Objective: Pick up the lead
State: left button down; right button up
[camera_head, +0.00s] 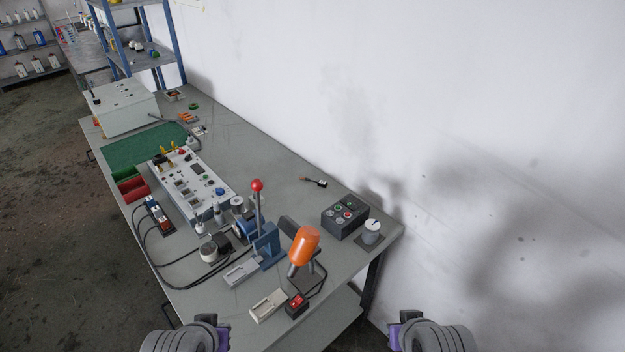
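Black leads lie on the grey workbench (272,172). One black lead (185,288) loops along the front edge, from the small blue-and-red block (158,214) toward the round device (208,252). Another short black lead (322,284) runs near the red switch box (297,305). I cannot tell which one the task means. Only parts of my two arms show at the bottom edge, left and right, well short of the bench's objects. Neither gripper's fingertips are visible.
The bench holds a white control panel (190,186), a blue press with a red-knobbed lever (257,205), an orange-topped device (304,246), a dark button box (345,217) and a green mat (140,146). A white wall stands behind.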

aim_at(323, 184)
jog(key=i+l+u, duration=0.15)
jog(key=u, duration=0.15)
jog(key=i+l+u, duration=0.25)
jog(key=l, duration=0.15)
jog(key=l+u, duration=0.3)
jog(key=i+l+u, duration=0.2)
jog(key=i+u, duration=0.15)
jog(key=i+l+u, duration=0.4)
jog(key=k+j, duration=0.05)
jog(key=k, duration=0.05)
